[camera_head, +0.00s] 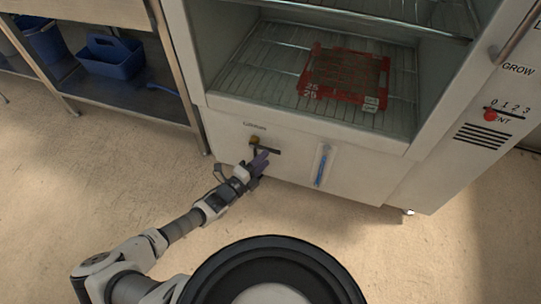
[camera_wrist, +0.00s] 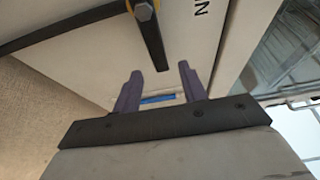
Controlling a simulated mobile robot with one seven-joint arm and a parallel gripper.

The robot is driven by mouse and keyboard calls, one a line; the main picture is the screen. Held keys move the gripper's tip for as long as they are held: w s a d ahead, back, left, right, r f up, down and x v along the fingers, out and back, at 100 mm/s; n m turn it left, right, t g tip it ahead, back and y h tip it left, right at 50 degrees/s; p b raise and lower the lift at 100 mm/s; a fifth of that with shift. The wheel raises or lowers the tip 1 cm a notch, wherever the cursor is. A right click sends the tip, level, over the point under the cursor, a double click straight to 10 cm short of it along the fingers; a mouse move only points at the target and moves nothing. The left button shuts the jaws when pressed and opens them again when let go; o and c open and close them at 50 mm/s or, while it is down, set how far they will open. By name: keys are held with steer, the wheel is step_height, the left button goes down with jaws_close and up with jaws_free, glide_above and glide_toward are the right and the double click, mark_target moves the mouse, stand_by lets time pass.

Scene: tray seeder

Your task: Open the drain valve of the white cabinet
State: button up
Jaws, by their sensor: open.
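The white cabinet (camera_head: 225,130) stands in front of me. Its drain valve (camera_head: 254,141) is low on the front panel, a brass-coloured fitting with a black lever (camera_head: 271,151) pointing to the right in the head view. In the wrist view the brass nut (camera_wrist: 143,12) is at the top edge, and the black lever (camera_wrist: 153,42) runs down towards the gap between my fingers. My gripper (camera_head: 263,161) is open just below the lever; its purple fingers (camera_wrist: 160,77) lie either side of the lever's end in the wrist picture. I cannot tell whether they touch it.
A blue-lined sight gauge (camera_head: 323,166) is on the panel right of the valve. A red tray (camera_head: 345,75) lies on the cabinet's wire shelf. A metal bench (camera_head: 130,105) with a blue caddy (camera_head: 109,58) stands at left. The floor before the cabinet is clear.

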mark_target(273, 152)
steer(key=shift+x, duration=2.15)
steer(key=shift+c, duration=0.3)
jaws_close()
